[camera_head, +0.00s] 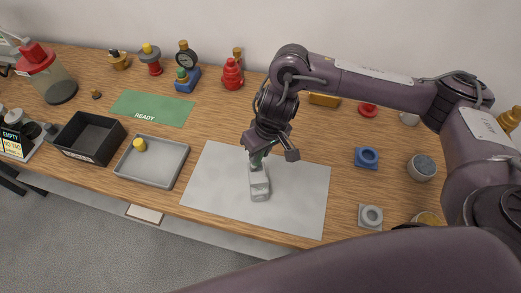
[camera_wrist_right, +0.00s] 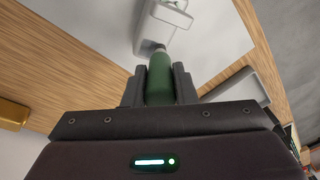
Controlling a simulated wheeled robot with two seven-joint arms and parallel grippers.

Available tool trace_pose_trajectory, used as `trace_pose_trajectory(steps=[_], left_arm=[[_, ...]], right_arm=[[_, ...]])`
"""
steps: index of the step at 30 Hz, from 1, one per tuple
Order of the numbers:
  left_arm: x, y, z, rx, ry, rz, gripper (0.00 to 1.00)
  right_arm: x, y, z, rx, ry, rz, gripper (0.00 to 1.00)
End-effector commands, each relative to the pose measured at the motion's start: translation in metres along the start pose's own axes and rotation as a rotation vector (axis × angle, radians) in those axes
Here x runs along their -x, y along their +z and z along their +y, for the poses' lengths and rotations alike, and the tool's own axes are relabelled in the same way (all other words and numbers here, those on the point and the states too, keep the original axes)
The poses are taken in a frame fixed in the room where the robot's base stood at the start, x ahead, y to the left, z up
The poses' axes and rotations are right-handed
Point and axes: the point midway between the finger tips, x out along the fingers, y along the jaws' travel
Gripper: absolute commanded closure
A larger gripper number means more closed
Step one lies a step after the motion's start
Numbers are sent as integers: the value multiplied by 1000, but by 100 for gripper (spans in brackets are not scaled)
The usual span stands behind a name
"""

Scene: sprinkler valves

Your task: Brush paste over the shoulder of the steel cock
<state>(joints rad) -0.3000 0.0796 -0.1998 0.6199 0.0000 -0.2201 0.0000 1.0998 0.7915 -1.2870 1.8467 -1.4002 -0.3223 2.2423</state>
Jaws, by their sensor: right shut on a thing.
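My right gripper (camera_head: 270,147) is shut on a green-handled brush (camera_wrist_right: 160,80), with a finger on each side of the handle. It holds the brush above the white mat (camera_head: 215,175). The brush's dark tip points at a pale grey metal piece (camera_head: 259,184), which looks like the steel cock and also shows in the wrist view (camera_wrist_right: 165,18). The tip overlaps its near end in the wrist view; I cannot tell whether they touch. The green handle shows only partly under the gripper in the head view. My left gripper is not in view.
A grey tray (camera_head: 150,181) with a yellow piece (camera_head: 139,144) and a black bin (camera_head: 68,151) lie left of the mat. A green READY mat (camera_head: 150,109) lies behind. A blue fixture (camera_head: 367,157) and a grey one (camera_head: 371,216) sit right. Several valves line the back.

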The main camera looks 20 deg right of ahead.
Motion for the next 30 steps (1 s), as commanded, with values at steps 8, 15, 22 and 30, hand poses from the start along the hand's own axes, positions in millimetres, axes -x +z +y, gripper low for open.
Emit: trace_pose_trajectory(steps=[8,15,22,30], left_arm=[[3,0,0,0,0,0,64],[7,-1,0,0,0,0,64],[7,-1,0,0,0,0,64],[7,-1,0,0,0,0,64]], right_arm=[[2,4,8,-2,0,-2,100],[4,10,20,-1,1,-1,100],[4,11,22,0,0,0,100],[4,11,21,0,0,0,100]])
